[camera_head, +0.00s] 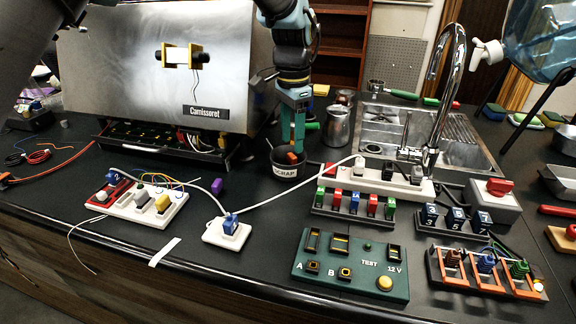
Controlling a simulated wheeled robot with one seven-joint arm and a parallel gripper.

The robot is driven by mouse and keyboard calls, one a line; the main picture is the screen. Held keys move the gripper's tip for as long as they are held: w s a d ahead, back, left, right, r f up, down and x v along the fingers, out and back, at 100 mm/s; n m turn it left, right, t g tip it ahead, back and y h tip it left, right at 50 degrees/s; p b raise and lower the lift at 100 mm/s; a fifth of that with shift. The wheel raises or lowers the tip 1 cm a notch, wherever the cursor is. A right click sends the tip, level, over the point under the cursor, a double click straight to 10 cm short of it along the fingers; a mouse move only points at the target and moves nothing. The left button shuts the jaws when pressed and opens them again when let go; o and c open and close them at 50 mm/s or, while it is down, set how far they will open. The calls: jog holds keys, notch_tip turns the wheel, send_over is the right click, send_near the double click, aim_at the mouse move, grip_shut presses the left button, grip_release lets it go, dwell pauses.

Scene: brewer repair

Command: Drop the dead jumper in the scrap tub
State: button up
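The scrap tub (285,170), a small dark round tub with a white "SCRAP" label, stands on the black counter below the brewer's right side. My gripper (297,146), teal with green fingers, points down over the tub, its tips at or just inside the rim. A small orange-red piece (291,157) shows in the tub's mouth right by the fingertips. It may be the dead jumper; I cannot tell whether it is held or lies loose. The gap between the fingers is not clear from this side.
The brewer (150,70) with its open tray of wiring stands left of the tub. A white power strip (378,180), a rack of coloured plugs (353,203) and a green test box (350,265) lie to the right. A metal pitcher (337,127) stands close behind.

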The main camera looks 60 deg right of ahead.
jog(key=shift+o, duration=1.1)
jog(key=shift+r, duration=0.1)
notch_tip(320, 180, up, 11)
jog(key=b, duration=0.2)
jog(key=shift+f, duration=0.2)
